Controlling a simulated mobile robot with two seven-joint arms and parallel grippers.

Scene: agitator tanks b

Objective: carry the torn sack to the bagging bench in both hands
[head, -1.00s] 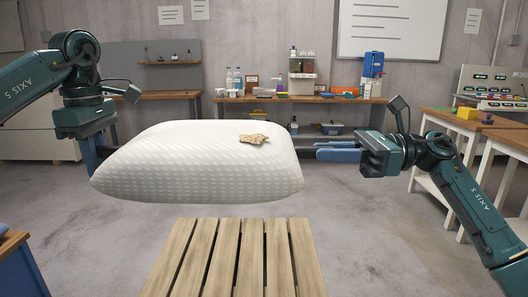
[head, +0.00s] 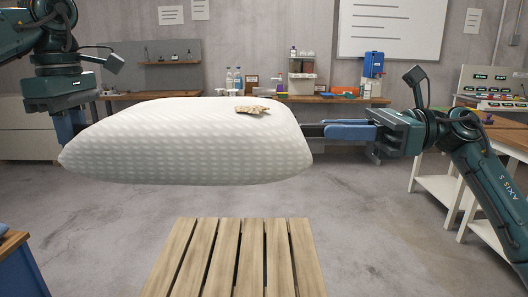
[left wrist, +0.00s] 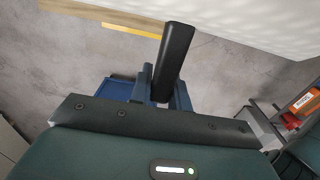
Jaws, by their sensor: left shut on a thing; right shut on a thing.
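The torn sack (head: 190,145) is a large white textured bag with a ragged brown tear (head: 254,108) on its top. It hangs in the air above and behind a wooden slatted pallet. My left gripper (head: 68,124) is shut on its left end; the sack hides part of the fingers. My right gripper (head: 322,131) is shut on its right end, with blue fingers reaching in from the right. In the left wrist view the sack's pale side (left wrist: 265,22) fills the top right, beside my dark left finger (left wrist: 172,62). I cannot tell which bench is the bagging bench.
The bare slatted pallet (head: 232,262) stands in front. A wood-topped table with white legs (head: 440,187) is at the right. A blue-sided bench (head: 18,268) edges in at lower left. Shelves and a back bench (head: 150,96) line the wall. The grey floor (head: 380,240) between is clear.

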